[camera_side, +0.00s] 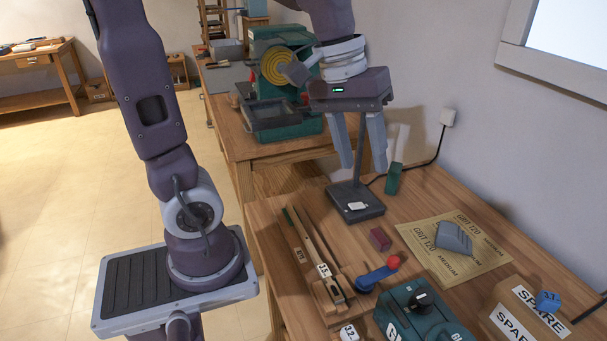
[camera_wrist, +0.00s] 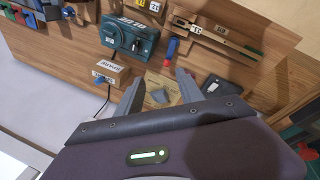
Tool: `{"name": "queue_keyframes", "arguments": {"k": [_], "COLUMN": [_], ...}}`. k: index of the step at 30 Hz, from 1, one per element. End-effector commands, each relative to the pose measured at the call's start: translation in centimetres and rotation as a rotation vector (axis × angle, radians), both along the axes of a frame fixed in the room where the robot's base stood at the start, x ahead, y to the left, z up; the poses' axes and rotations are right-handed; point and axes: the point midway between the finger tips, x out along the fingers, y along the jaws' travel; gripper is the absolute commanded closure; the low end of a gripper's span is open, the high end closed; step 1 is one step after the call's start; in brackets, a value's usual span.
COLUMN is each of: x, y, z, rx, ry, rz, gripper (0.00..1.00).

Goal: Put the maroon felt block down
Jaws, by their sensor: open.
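The maroon felt block (camera_side: 380,238) lies on the wooden bench (camera_side: 425,195) in the side view, between the black stand's base and the sandpaper sheet. It stands apart from both, with nothing holding it. My gripper (camera_side: 364,168) is above the bench, higher than the block and in front of or near the stand's post in the picture. Its two fingers are apart and empty. In the wrist view my gripper (camera_wrist: 160,76) also shows spread fingers with nothing between them.
The sandpaper sheet (camera_side: 480,265) bears a grey block (camera_side: 453,238). The black stand (camera_side: 353,207) has an upright post. A red-knobbed blue lever (camera_side: 377,276), a teal box (camera_side: 425,315) and a wooden SPARE box (camera_side: 515,320) crowd the front. A green machine (camera_side: 285,50) stands behind.

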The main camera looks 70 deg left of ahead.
Motion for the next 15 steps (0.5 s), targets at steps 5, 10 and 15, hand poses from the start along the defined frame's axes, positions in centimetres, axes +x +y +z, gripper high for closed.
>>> {"name": "queue_keyframes", "arguments": {"k": [5,10,15], "x": [-8.8,-11.6,-11.7], "y": [-2.1,-2.0,-1.9], "z": [1.0,0.2,0.1], "rx": [0.245,0.362,0.370], "ry": [-0.226,-0.308,-0.312], "rz": [-0.359,-0.485,-0.494], "gripper": [0.56,0.56,0.56]}}
